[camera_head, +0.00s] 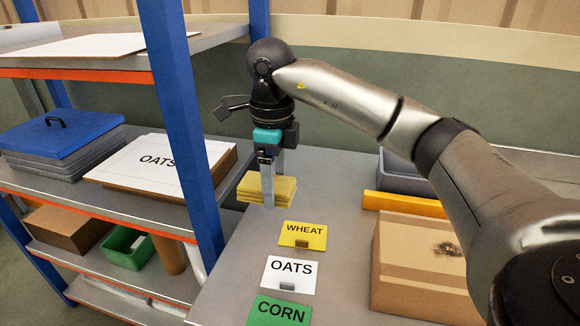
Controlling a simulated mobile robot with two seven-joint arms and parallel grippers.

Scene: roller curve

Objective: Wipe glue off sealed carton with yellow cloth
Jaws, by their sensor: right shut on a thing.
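The folded yellow cloth (284,189) is at the back left of the grey table. My right gripper (267,198) points down and is shut on the cloth. Whether the cloth touches the table is hard to tell. The sealed carton (405,262) is brown and stands at the right of the table, partly hidden by my right arm. A dark glue patch (447,249) shows on its top. My right gripper is well to the left of the carton. My left gripper is not in view.
An orange bar (405,205) and a grey bin (395,180) are behind the carton. A blue-post shelf (182,110) borders the left.

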